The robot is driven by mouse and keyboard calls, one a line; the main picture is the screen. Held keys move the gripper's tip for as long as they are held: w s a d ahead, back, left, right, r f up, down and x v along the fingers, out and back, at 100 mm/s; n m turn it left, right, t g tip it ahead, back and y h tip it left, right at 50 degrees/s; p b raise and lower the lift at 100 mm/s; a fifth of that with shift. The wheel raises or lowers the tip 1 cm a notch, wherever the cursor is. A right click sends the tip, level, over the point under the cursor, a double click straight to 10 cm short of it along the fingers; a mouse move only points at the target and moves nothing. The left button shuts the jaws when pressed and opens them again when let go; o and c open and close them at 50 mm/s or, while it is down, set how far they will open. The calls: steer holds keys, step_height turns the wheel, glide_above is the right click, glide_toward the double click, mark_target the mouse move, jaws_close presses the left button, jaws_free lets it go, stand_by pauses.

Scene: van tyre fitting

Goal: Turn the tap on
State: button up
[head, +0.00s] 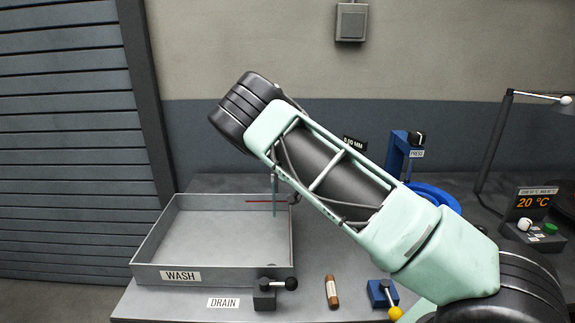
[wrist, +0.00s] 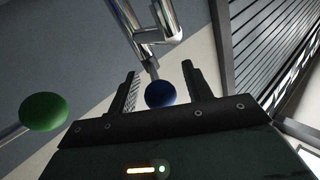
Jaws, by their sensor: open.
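Chrome tap pipework (wrist: 150,25) shows at the top of the wrist view. A blue ball knob (wrist: 161,94) is seen between the two fingers of my gripper (wrist: 159,70), at the end of a thin rod running up to the chrome. The fingers are open, with a gap visible on each side of the knob; I cannot tell its depth between them. A green ball knob (wrist: 44,112) on a pale rod is outside the fingers, to the left. In the head view my arm hides the tap and gripper.
The grey WASH basin (head: 145,262) stands on the bench at left. In front are a DRAIN label (head: 223,302), a black-knobbed lever (head: 266,294), a brown cylinder (head: 332,292) and a yellow-knobbed blue block (head: 379,292). A blue press (head: 400,155) is behind my arm.

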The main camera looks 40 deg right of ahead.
steer(key=s+b, duration=0.3)
steer(key=s, duration=1.4)
steer(key=shift+s+b, duration=0.15)
steer(key=shift+b, duration=0.25)
